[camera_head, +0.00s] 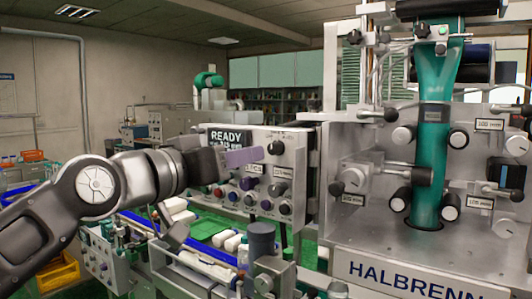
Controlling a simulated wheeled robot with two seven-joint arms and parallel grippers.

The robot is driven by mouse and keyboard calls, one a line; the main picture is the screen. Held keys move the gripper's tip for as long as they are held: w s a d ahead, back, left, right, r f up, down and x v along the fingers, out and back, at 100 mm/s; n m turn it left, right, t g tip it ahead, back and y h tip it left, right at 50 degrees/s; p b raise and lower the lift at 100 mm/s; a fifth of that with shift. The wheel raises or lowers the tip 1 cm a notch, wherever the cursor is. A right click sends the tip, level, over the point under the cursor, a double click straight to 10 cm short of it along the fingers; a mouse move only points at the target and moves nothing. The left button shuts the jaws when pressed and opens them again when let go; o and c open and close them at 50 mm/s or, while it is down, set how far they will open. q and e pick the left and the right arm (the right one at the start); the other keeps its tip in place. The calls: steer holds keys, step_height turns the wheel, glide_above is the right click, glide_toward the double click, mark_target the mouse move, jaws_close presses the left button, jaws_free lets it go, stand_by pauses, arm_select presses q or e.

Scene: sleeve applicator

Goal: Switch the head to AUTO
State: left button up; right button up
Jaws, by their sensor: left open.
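The grey control panel (298,162) of the sleeve applicator faces me near the middle. Its dark display (228,136) reads READY, with a second line partly covered by my gripper. A dark selector knob (276,148) is at the panel's upper right, with more knobs and round buttons (266,205) below. Labels are too small to read, so I cannot tell which switch has AUTO or where it points. Contact cannot be told. My right gripper is out of view.
The applicator head (432,140) with a green sleeve, rollers and protruding knobs fills the right side. A conveyor (190,262) with white items runs below the panel. Crates (58,273) are at the left.

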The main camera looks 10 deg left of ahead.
mark_target(271, 150)
arm_select(q)
steer(key=p+x, duration=0.2)
steer(key=x, duration=0.4)
steer(key=shift+w+d, duration=0.1)
steer(key=shift+w, duration=0.1)
steer(key=shift+w+d, duration=0.25)
steer(key=shift+w, duration=0.4)
steer(key=shift+c, duration=0.5)
jaws_close()
